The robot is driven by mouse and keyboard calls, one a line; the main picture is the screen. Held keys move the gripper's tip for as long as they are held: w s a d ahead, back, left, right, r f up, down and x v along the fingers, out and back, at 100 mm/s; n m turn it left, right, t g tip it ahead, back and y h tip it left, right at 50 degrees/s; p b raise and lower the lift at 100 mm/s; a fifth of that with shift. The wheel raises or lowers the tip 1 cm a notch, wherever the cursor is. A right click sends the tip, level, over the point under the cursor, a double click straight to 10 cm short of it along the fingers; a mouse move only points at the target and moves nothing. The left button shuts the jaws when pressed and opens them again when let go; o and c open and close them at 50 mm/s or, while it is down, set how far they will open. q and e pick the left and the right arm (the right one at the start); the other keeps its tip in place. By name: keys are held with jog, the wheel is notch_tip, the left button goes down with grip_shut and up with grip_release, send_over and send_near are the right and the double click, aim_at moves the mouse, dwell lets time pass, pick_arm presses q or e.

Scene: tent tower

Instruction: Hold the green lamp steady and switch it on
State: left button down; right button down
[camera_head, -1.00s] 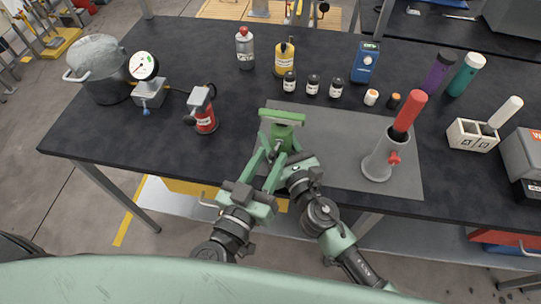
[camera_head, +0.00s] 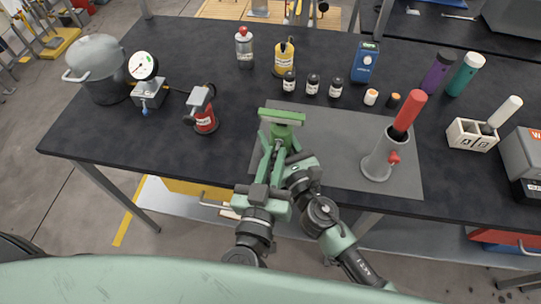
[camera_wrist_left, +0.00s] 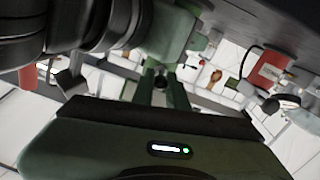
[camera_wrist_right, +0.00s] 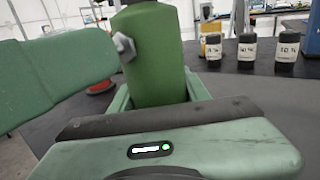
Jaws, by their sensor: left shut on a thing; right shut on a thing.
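My right gripper (camera_head: 292,154) is shut on the lamp body from the front right. My left gripper (camera_head: 276,146) reaches in from the front and is shut at the lamp; the exact part it grips is hidden. No glow shows on the lamp, and its underside is hidden.
A grey holder (camera_head: 380,160) with a red-handled piece stands right on the mat (camera_head: 335,135). Several small dark bottles (camera_head: 313,84) stand behind the lamp. The table between canister and lamp is clear.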

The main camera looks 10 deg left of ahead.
pick_arm(q)
jog(key=shift+d+n+g+y, duration=0.1)
jog(key=shift+d+n+y, duration=0.15)
jog(key=shift+n+y, duration=0.5)
jog(key=shift+d+n+g+y, duration=0.1)
jog(key=shift+d+n+y, duration=0.3)
jog(key=shift+y, duration=0.65)
jog(key=shift+d+n+g+y, duration=0.1)
jog(key=shift+d+n+y, duration=0.05)
jog(key=shift+n+y, duration=0.65)
jog(key=shift+m, duration=0.25)
jog(key=c, duration=1.4)
grip_release()
jog(key=shift+c, duration=0.2)
jog(key=v, duration=0.7)
jog(key=shift+s, duration=0.2)
jog(key=shift+o, duration=0.3)
jog(key=shift+d, duration=0.1)
